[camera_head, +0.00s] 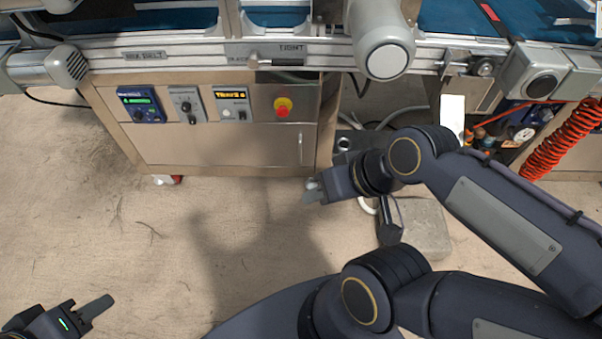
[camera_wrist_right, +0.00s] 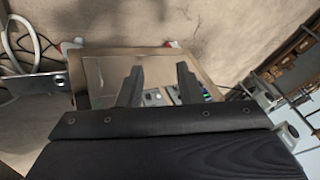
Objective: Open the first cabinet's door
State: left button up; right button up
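The first cabinet (camera_head: 220,150) is a beige metal box under the conveyor frame, with control panels along its top front. Its door looks shut. A slim vertical handle (camera_head: 301,148) is near the right edge of the front. My right gripper (camera_head: 313,191) is low in front of the cabinet's lower right corner, below the handle and apart from it. In the right wrist view its two fingers (camera_wrist_right: 160,68) are spread with nothing between them, and the cabinet front (camera_wrist_right: 112,68) shows behind them. My left gripper (camera_head: 90,308) is at the lower left, far from the cabinet; its finger opening is unclear.
A red coiled hose (camera_head: 562,140) hangs at the right. A stone-like block (camera_head: 425,228) is on the floor. Floor left of centre is clear.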

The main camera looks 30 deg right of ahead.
notch_tip(320, 180, down, 10)
jog(key=w+a+g+y+b, duration=0.1)
jog(key=w+b, duration=0.1)
jog(key=b, duration=0.6)
jog(key=w+a+f+m+g+y, duration=0.2)
jog(key=w+f+m+y, duration=0.15)
jog(key=w, duration=0.45)
jog(key=m+t+h+b, duration=0.4)
jog(key=m+t+h, duration=0.75)
jog(key=m, duration=1.85)
send_over(303, 156)
jog(key=s+a, duration=0.3)
jog(key=s, duration=0.1)
notch_tip(303, 156, down, 28)
jog(key=t+y, duration=0.3)
jog(key=t, duration=0.1)
jog(key=shift+d+f+y, duration=0.15)
jog(key=shift+f+y, duration=0.1)
jog(key=shift+y, duration=0.05)
jog(key=shift+s, duration=0.1)
grip_shut()
